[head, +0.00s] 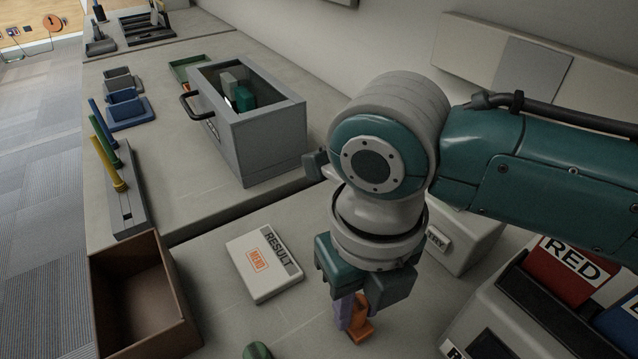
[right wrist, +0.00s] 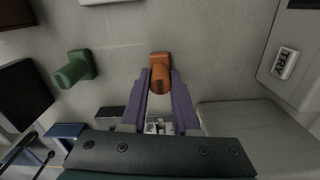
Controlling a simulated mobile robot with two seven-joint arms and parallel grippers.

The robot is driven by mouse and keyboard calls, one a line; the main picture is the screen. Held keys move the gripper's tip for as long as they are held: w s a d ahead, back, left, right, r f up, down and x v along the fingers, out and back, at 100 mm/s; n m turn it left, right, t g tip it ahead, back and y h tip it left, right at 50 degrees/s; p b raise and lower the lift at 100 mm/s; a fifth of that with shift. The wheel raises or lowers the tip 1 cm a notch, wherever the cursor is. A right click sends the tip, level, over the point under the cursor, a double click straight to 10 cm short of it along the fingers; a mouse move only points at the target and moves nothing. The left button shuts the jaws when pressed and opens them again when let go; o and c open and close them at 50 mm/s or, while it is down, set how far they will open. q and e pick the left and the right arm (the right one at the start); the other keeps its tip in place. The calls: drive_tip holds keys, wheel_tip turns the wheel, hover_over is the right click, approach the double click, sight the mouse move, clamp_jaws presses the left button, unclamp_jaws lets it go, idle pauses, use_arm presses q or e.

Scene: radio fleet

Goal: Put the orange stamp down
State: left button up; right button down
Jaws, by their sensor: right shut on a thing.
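The orange stamp (head: 361,327) is between the purple fingertips of my right gripper (head: 350,308), at the bottom centre of the head view. In the right wrist view the right gripper (right wrist: 160,88) is shut on the handle of the orange stamp (right wrist: 160,75), with the stamp's base beyond the fingertips. The base is low over the light worktop; I cannot tell whether it touches. The fingers and wrist hide part of the stamp in the head view. My left gripper is not in view.
A white card (head: 264,270) marked RESULT lies left of the gripper. An open brown bin (head: 168,290) is at the left, and a red RED binder (head: 567,268) at the right. Bare worktop (head: 305,320) lies between card and gripper.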

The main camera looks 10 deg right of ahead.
sight(358, 302)
drive_tip(key=shift+f, duration=0.2)
drive_tip(key=c, duration=0.7)
unclamp_jaws()
drive_tip(key=shift+r, duration=0.1)
drive_tip(key=shift+o, duration=0.2)
drive_tip(key=shift+r, duration=0.25)
wheel_tip(358, 302, up, 12)
drive_tip(key=p, duration=0.3)
